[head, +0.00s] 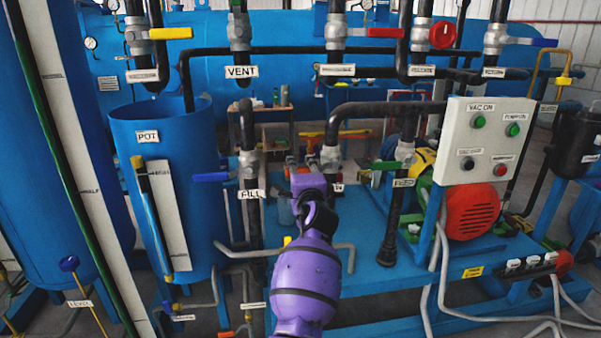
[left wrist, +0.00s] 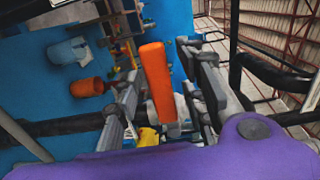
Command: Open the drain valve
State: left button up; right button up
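An orange valve lever (head: 350,134) lies roughly level on a grey valve body (head: 330,156) in the middle of the head view. The label under this valve is mostly hidden behind my purple left arm, so I cannot read it. My left gripper (head: 308,163) is up at the lever's left part, its fingers small and partly hidden there. In the left wrist view the orange lever (left wrist: 157,84) stands between the two grey fingers of my left gripper (left wrist: 160,72). The fingers are apart, with a narrow gap beside the lever. My right gripper is not in view.
A black pipe (head: 385,107) arches over the lever. A white control panel (head: 485,141) and a red motor (head: 472,211) stand further right.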

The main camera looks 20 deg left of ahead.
pick_arm(q)
jog(key=shift+c, duration=0.5)
grip_shut()
